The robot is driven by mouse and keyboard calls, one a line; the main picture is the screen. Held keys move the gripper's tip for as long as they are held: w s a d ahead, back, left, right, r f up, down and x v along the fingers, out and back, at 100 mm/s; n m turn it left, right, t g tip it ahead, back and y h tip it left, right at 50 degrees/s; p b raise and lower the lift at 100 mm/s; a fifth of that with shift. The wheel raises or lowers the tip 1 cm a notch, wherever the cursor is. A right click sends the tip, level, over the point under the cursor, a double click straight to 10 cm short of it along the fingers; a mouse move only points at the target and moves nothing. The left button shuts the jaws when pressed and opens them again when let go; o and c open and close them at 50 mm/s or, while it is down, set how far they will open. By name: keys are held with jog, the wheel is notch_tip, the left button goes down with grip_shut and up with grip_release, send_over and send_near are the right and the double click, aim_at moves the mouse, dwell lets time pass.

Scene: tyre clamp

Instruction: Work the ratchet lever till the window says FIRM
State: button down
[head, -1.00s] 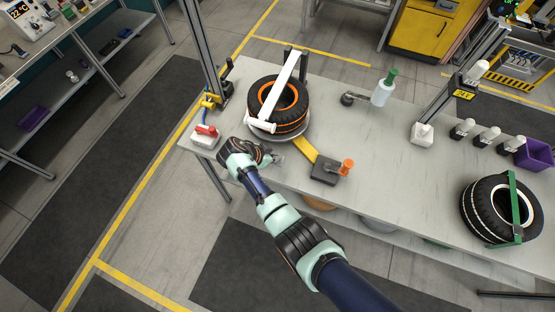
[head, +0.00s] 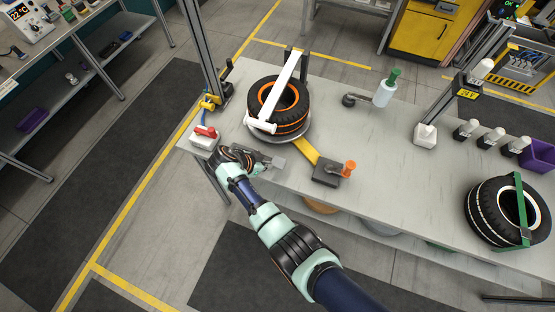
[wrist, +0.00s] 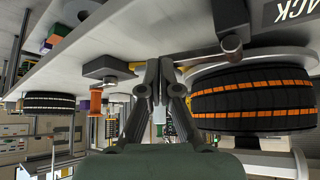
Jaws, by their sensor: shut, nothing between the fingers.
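The black tyre with orange bands (head: 278,103) sits on a round stand under a white clamp bar (head: 280,85). My gripper (head: 266,161) is low by the table's near edge, in front of the tyre. In the wrist view its fingers (wrist: 158,66) are together and empty. A grey bar with a rounded end (wrist: 231,50) lies just beyond the fingertips; contact is unclear, and I cannot tell whether it is the ratchet lever. An orange handle (head: 349,168) stands on a dark block (head: 325,173) right of my gripper. Part of a label reading "ACK" (wrist: 294,10) shows; no full window reading is visible.
A red-topped white box (head: 205,135) stands left of my gripper. A green-capped bottle (head: 384,90) stands behind right. The middle right of the table (head: 400,165) is clear.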

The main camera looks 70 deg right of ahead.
jog(key=v, duration=1.2)
dwell(1.5)
jog(key=s+d+f+p, duration=0.2)
jog(key=s+d+p, duration=0.1)
jog(key=d+p, duration=0.1)
jog(key=shift+s+d+f, duration=0.3)
jog(key=shift+d, duration=0.35)
